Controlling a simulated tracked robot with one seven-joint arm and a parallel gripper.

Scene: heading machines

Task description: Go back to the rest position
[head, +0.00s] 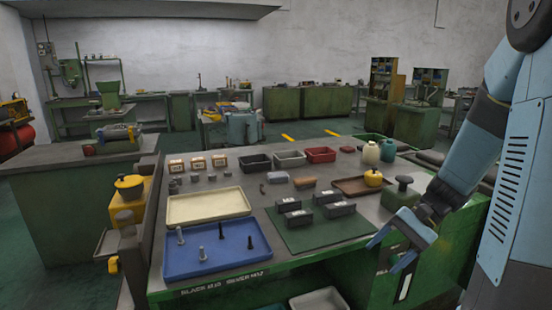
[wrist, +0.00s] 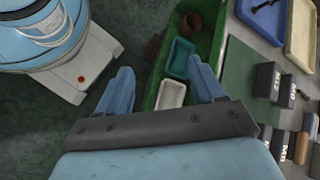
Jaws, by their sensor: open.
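My gripper (head: 396,250) is at the front right edge of the green workbench (head: 365,285) in the head view. Its two blue fingers are spread apart and hold nothing. In the wrist view the open gripper (wrist: 160,92) points down past the bench edge, over the dark floor and the bench's lower shelf. My blue arm runs along the right side of the head view.
The bench carries a blue tray (head: 215,248) with several bolts, a cream tray (head: 208,206), a green mat (head: 318,234) with dark blocks, and small bins. A white bin (wrist: 171,94) and a teal bin (wrist: 180,58) sit on the lower shelf.

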